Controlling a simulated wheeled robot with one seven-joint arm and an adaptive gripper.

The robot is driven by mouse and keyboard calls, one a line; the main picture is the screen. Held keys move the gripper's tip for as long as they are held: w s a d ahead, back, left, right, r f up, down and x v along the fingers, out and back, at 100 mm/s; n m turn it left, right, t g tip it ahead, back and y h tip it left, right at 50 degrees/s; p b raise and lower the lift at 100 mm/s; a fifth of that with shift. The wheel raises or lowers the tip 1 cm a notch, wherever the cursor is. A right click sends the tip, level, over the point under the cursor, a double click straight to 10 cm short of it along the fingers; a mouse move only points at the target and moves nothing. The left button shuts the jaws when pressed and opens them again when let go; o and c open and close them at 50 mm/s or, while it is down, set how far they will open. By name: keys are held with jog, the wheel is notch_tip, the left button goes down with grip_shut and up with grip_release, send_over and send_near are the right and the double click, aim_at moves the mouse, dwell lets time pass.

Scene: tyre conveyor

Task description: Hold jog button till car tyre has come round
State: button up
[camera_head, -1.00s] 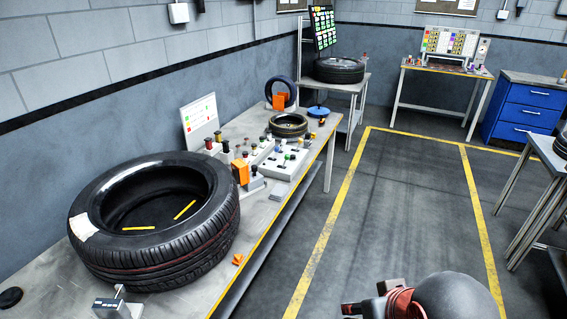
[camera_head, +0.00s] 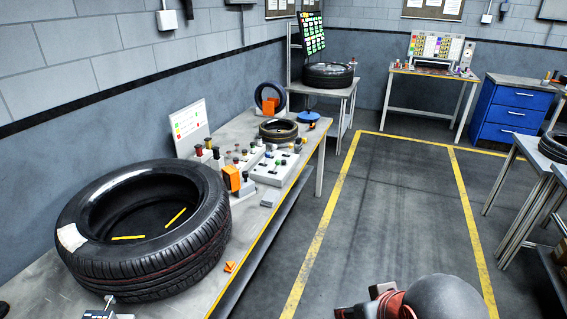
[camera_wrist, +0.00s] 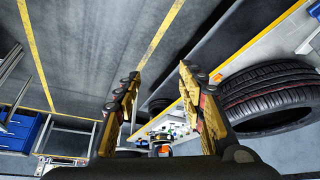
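A large black car tyre (camera_head: 150,262) lies flat on the long workbench at the left. It has a white label on its rim and yellow marks inside. It also shows in the wrist view (camera_wrist: 268,92). Behind it stand a control box with several buttons and levers (camera_head: 276,168) and an orange block (camera_head: 232,178). I cannot tell which control is the jog button. My gripper (camera_wrist: 155,90) shows in the wrist view with its two fingers wide apart and nothing between them. It is over the floor, away from the bench. In the head view only part of my arm shows at the bottom.
A smaller tyre (camera_head: 279,129) and a blue disc (camera_head: 308,116) sit further along the bench (camera_head: 255,245). Another tyre (camera_head: 328,75) lies on a table by the back wall. Blue drawers (camera_head: 511,108) stand at the right. The yellow-lined floor (camera_head: 395,200) is clear.

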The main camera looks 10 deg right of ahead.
jog(key=shift+c, duration=1.1)
jog(key=c, duration=0.7)
grip_shut()
